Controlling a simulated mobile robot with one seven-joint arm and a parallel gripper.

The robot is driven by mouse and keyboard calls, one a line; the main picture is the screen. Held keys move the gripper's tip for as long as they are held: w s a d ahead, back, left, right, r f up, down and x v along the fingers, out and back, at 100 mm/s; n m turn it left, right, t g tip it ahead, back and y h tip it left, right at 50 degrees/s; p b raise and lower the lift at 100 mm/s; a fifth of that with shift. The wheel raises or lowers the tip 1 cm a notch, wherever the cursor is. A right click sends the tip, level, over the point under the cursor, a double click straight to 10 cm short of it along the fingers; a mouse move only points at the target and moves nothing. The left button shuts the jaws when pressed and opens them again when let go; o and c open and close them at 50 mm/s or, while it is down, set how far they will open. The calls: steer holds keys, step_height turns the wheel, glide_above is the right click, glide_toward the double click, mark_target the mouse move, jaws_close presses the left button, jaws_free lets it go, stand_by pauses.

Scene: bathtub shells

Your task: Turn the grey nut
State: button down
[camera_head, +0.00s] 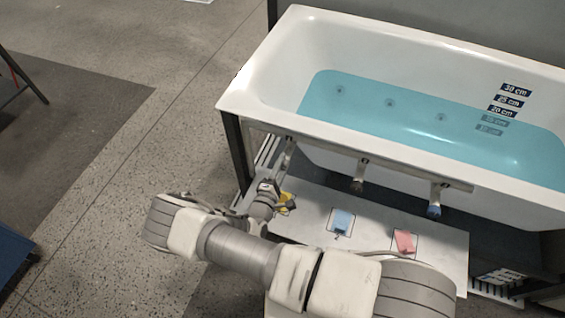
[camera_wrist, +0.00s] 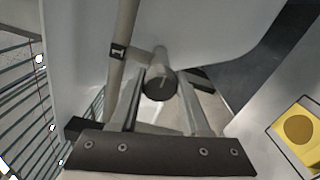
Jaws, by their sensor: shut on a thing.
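The grey nut (camera_wrist: 160,86) is a dark grey round knob on the end of a short pin below the tub, near the middle of the wrist view. My gripper (camera_wrist: 165,82) has one finger on each side of it and is shut on it. In the head view my gripper (camera_head: 272,184) is under the tub's near left corner, at the leftmost of three fittings. There the nut is hidden or too small to make out.
The white bathtub (camera_head: 236,88) holds blue water. Two more fittings hang along its near edge, one with a brown end (camera_head: 357,185), one with a blue end (camera_head: 434,211). Below lies a pale board (camera_head: 375,235) with yellow (camera_head: 287,201), blue (camera_head: 341,220) and red (camera_head: 404,241) pieces.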

stand_by(0.4)
steer(key=shift+c, duration=1.9)
jaws_free()
steer(key=v, duration=1.7)
steer(key=shift+s+p, duration=0.2)
steer(key=shift+p, duration=0.25)
